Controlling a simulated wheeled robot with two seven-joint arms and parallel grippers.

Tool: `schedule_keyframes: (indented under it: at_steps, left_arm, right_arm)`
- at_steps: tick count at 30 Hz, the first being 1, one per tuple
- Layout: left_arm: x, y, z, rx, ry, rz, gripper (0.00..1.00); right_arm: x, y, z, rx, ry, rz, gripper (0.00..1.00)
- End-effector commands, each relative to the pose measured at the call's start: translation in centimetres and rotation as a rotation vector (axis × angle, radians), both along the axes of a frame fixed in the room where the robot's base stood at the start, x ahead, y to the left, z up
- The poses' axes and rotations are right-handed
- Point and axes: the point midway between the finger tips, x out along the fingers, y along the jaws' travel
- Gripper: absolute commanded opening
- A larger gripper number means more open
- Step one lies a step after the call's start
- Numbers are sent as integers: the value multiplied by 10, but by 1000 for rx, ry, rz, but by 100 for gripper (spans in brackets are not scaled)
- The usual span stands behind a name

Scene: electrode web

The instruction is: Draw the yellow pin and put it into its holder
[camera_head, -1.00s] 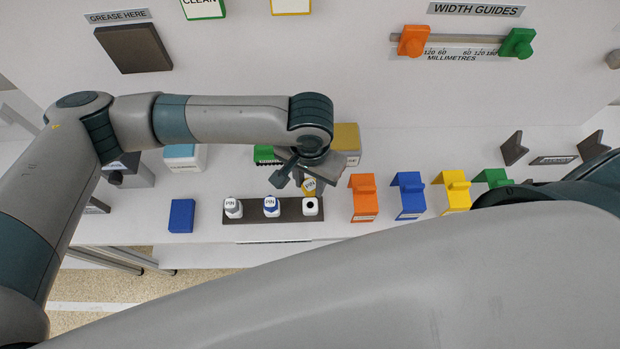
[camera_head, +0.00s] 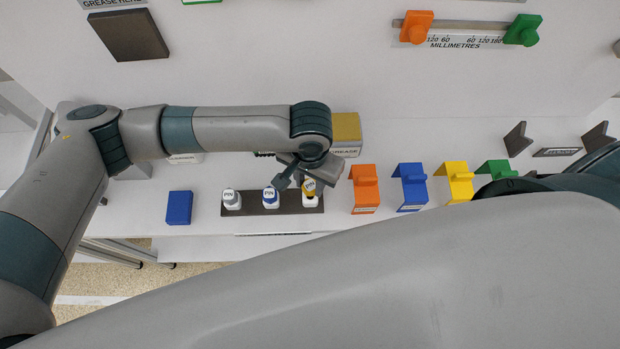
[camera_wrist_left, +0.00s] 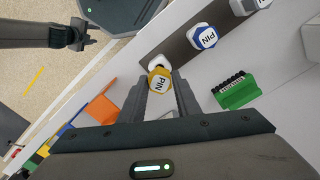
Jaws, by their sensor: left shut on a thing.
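The yellow pin (camera_head: 310,188) has a yellow hexagonal head marked PIN. My left gripper (camera_head: 305,181) is shut on it, and the head also shows between the fingers in the left wrist view (camera_wrist_left: 159,81). The pin is over or in the white holder (camera_head: 309,200) at the right end of the dark strip (camera_head: 250,211); I cannot tell how deep it sits. The holder shows just behind the pin head in the wrist view (camera_wrist_left: 158,62). My right gripper (camera_wrist_left: 76,36) shows at the upper left of the wrist view, away from the pin; its jaw state is unclear.
A grey pin (camera_head: 231,197) and a blue pin (camera_head: 270,196) stand in the same strip. A blue block (camera_head: 179,207) lies left of it. Orange (camera_head: 365,190), blue (camera_head: 411,188) and yellow (camera_head: 455,183) brackets stand to the right.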

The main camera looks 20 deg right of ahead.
Motion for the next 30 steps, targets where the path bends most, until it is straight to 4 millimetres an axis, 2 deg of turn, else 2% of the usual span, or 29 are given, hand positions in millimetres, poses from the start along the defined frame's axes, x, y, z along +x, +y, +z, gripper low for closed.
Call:
schedule_keyframes:
  at_steps: [19, 30]
  left_arm:
    - [0, 0, -1, 0, 0, 1, 3]
    - [0, 0, 0, 0, 0, 1, 3]
  right_arm:
    - [0, -1, 0, -1, 0, 1, 44]
    - [0, -2, 8, -2, 1, 1, 44]
